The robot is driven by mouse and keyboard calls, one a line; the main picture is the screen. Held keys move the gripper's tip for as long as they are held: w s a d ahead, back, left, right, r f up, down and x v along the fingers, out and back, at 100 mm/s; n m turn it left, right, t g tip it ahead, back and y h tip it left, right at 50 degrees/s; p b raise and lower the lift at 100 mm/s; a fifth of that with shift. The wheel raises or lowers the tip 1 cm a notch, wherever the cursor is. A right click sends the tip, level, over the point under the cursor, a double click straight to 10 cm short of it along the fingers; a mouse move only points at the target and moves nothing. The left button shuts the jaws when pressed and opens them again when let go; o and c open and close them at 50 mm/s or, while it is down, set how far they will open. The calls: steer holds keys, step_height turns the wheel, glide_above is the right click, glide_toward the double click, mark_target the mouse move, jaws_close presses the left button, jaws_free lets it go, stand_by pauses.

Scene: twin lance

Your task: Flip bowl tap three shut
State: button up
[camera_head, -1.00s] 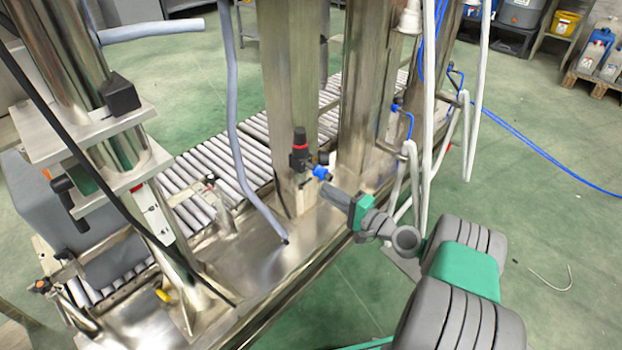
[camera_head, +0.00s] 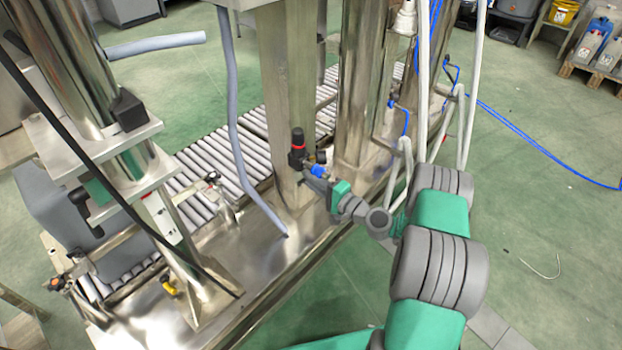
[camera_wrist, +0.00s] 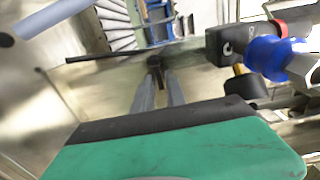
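I cannot tell which fitting is bowl tap three. A black regulator (camera_head: 297,155) with a red ring and a blue fitting (camera_head: 318,170) sits on the steel column beside my gripper (camera_head: 308,181). In the wrist view, a black block (camera_wrist: 228,42), a blue fitting (camera_wrist: 265,55) and a brass piece above a black knob (camera_wrist: 245,88) show to the right of my fingers (camera_wrist: 157,68). My two grey fingers point forward close together, with a dark spot at their tips. Whether they touch or hold anything is unclear.
A roller conveyor (camera_head: 205,160) runs behind the column. A grey hose (camera_head: 240,150) hangs left of it. White hoses (camera_head: 469,100) and a blue air line (camera_head: 545,150) are to the right. A yellow-handled fitting (camera_head: 170,288) is at lower left. Green floor is open at right.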

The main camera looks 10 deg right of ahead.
jaws_close()
steer(key=shift+s+h, duration=0.1)
steer(key=shift+h, duration=0.2)
stand_by(0.3)
steer(key=s+m+t+h+p, duration=0.1)
steer(key=m+h+p, duration=0.1)
steer(key=h, duration=0.3)
steer(key=s+m+t+h+p, duration=0.1)
steer(key=m+h+p, duration=0.2)
steer(key=m+h, duration=0.2)
steer(key=a+m+h+p, duration=0.1)
steer(key=m+h+p, duration=0.2)
steer(key=h, duration=0.2)
steer(key=shift+s+r+t, duration=0.1)
steer(key=shift+s+t, duration=0.3)
steer(key=shift+m, duration=0.3)
